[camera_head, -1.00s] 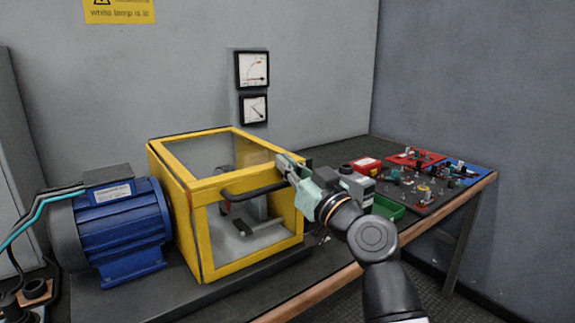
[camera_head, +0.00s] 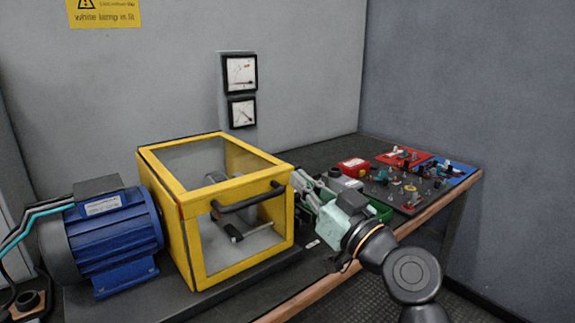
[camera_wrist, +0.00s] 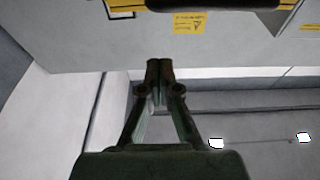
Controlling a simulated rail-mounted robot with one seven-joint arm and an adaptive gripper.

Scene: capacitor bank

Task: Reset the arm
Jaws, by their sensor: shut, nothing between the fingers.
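My gripper (camera_head: 300,182) is just right of the yellow-framed guard box (camera_head: 187,228), near the right end of its black handle (camera_head: 243,200). A small gap seems to lie between the fingers and the handle, but contact is hard to judge. In the wrist view my gripper (camera_wrist: 159,66) has its two fingertips together with nothing between them. The wrist view looks toward a grey wall (camera_wrist: 75,45) with a yellow label (camera_wrist: 189,23). My arm reaches in from the lower right of the head view.
A blue motor (camera_head: 105,235) stands left of the box. A green tray (camera_head: 380,210), a red box (camera_head: 354,167) and coloured component boards (camera_head: 402,156) lie on the bench to the right. Two meters (camera_head: 240,73) hang on the back wall. The bench's wooden edge (camera_head: 325,284) runs along the front.

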